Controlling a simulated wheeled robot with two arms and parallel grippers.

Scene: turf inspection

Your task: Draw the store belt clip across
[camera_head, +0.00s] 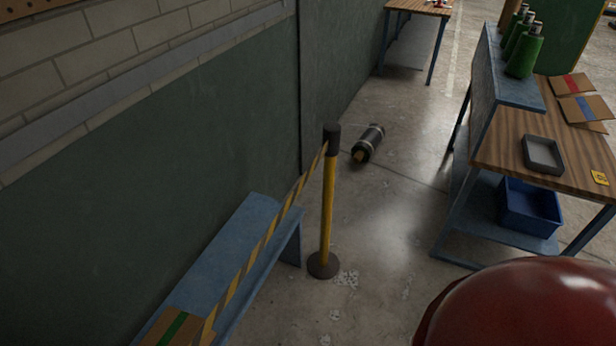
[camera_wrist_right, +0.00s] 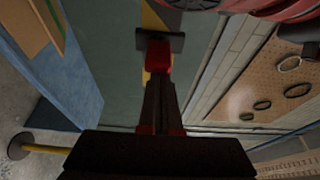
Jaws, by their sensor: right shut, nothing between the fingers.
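A yellow post (camera_head: 328,205) with a black head (camera_head: 332,138) stands upright on a round base. A yellow-and-black belt (camera_head: 262,243) runs from its head down to the lower left, out of frame. In the right wrist view, my right gripper (camera_wrist_right: 159,62) is shut, with red tips. A dark crossbar (camera_wrist_right: 174,42) lies at the tips, in front of yellow-and-black striping (camera_wrist_right: 150,18). It may be the belt clip; I cannot tell whether the fingers touch it. The post's lower part (camera_wrist_right: 48,149) shows at lower left. My left gripper is out of view.
A blue bench (camera_head: 262,215) stands along the dark green wall, partly under the belt, with a cardboard box (camera_head: 178,330) on it. A dark cylinder (camera_head: 368,143) lies on the floor behind the post. A workbench (camera_head: 490,150) stands at right. Floor between is clear.

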